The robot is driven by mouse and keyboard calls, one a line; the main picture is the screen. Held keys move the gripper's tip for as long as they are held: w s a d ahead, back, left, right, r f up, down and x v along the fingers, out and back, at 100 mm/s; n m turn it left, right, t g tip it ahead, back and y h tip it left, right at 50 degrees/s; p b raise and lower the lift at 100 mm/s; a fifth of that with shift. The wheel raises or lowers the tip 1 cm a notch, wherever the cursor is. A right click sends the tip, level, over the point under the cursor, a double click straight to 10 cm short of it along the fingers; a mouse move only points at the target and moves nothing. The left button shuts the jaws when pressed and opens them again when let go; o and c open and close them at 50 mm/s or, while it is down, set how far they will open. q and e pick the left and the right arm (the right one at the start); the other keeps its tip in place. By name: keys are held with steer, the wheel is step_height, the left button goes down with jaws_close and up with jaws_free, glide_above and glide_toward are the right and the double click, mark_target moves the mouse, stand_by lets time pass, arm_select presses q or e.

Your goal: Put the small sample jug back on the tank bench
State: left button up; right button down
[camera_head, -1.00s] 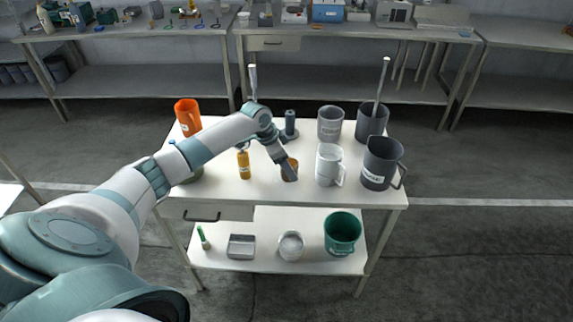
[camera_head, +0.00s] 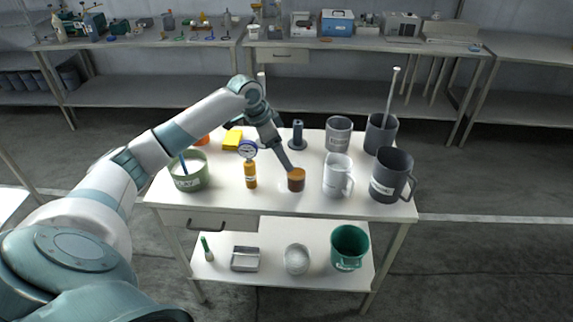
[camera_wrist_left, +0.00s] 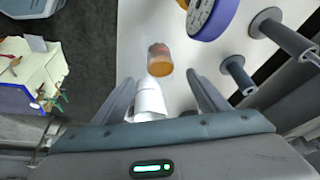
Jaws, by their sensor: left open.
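A white jug (camera_head: 336,176) with a handle and label stands upright on the white bench (camera_head: 225,202); I cannot tell for sure that it is the sample jug. A small amber jar (camera_head: 296,180) stands just left of it. My left gripper (camera_head: 288,164) is open and empty, just above and behind the jar. In the left wrist view, the jar (camera_wrist_left: 159,60) is beyond the open fingers (camera_wrist_left: 161,78), and the white jug (camera_wrist_left: 150,98) shows between them. A larger dark grey jug (camera_head: 391,176) stands right of the white one. My right gripper is not in view.
A green bowl (camera_head: 189,171), an amber bottle (camera_head: 250,175) and a round gauge (camera_head: 247,149) stand to the left. A grey jug (camera_head: 338,133) and a dark vessel with a rod (camera_head: 380,133) stand behind. A green bucket (camera_head: 349,246) is on the lower shelf.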

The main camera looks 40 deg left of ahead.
arm_select(q)
steer(key=shift+s+a+r, duration=0.1)
steer(key=shift+s+r, duration=0.15)
steer(key=shift+r, duration=0.3)
steer(key=shift+f, duration=0.1)
stand_by(0.4)
